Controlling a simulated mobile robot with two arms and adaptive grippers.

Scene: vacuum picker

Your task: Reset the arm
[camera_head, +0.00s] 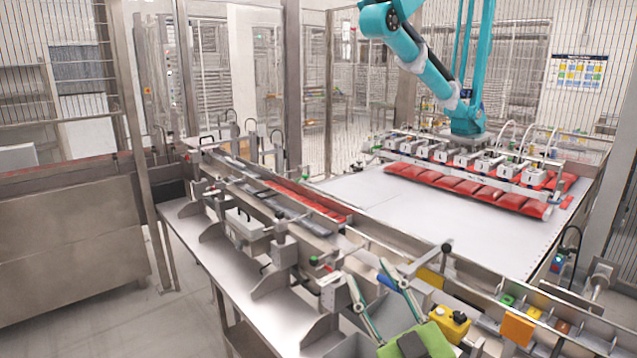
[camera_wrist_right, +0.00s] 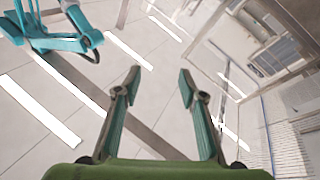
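My right gripper (camera_head: 367,270) comes in at the bottom of the head view, with its two green fingers pointing up and spread apart. In the right wrist view, the right gripper (camera_wrist_right: 160,84) is open, with nothing between its fingers. In the head view it appears in front of the metal rail of the machine; I cannot tell its exact height or whether it is clear of the rail. My left gripper and left arm are not in view.
A teal robot arm (camera_head: 435,72) holds a picker bar (camera_head: 460,158) over red packs (camera_head: 470,186) on a white table (camera_head: 415,225). A metal conveyor (camera_head: 270,208) runs across the middle. A yellow button box (camera_head: 450,324) is close right of my gripper. Fence panels stand behind.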

